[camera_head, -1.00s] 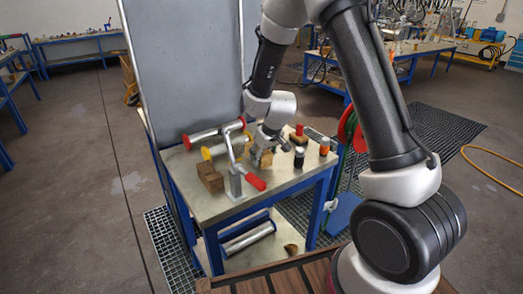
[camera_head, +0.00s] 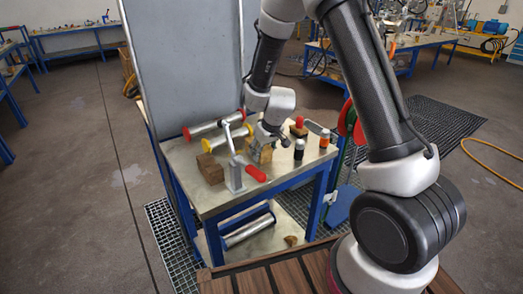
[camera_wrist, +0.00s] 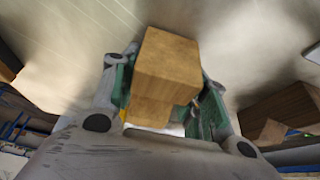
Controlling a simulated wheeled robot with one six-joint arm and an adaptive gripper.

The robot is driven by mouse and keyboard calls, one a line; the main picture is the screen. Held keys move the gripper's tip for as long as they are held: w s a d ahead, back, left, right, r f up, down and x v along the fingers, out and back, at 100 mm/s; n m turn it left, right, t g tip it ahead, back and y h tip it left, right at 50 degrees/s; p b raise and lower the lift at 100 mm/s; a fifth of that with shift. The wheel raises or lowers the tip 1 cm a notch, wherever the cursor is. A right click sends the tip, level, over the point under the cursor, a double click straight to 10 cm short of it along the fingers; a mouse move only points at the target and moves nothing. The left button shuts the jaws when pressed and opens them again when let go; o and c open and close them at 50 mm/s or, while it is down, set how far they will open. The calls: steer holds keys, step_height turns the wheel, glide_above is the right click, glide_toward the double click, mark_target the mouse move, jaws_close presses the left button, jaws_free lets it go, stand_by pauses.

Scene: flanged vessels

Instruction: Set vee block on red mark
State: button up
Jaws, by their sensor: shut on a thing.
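My gripper (camera_wrist: 160,100) is shut on a light wooden block (camera_wrist: 167,65), which sits between its green-padded fingers in the wrist view. I take it for the vee block; no groove shows. In the head view the gripper (camera_head: 265,138) points down over the table's middle, with the block (camera_head: 262,153) at its fingers. I cannot tell whether the block touches the tabletop. A darker brown block (camera_head: 210,169) stands to its left, and a wooden block also shows at the right of the wrist view (camera_wrist: 285,112). I cannot make out a red mark on the tabletop.
A metal bracket (camera_head: 234,175) with a red-handled lever (camera_head: 255,173) stands in front of the gripper. Rollers with red (camera_head: 187,134) and yellow (camera_head: 206,146) ends lie behind-left. Small bottles (camera_head: 299,149) (camera_head: 324,138) and a red-topped item (camera_head: 300,122) stand to the right. The table's front strip (camera_head: 215,203) is fairly clear.

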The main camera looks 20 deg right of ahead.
steer(key=o, duration=1.2)
steer(key=shift+c, duration=0.2)
steer(key=v, duration=1.2)
steer(key=s+d+f+g, duration=0.1)
steer(key=s+d+g, duration=0.15)
steer(key=s, duration=0.45)
steer(key=s+d+r+m+t, duration=0.1)
steer(key=s+d+r, duration=0.2)
steer(key=s+r, duration=0.3)
steer(key=s+d+r+m+h, duration=0.1)
steer(key=s+d+r, duration=0.3)
steer(key=s+r, duration=0.2)
steer(key=s+d+r+m+t, duration=0.1)
steer(key=s+d+r, duration=0.2)
steer(key=s+r, duration=0.3)
steer(key=s, duration=0.2)
steer(key=shift+s+d+r+m+t, duration=0.2)
steer(key=shift+s+m+t, duration=0.1)
steer(key=shift+s+t, duration=0.1)
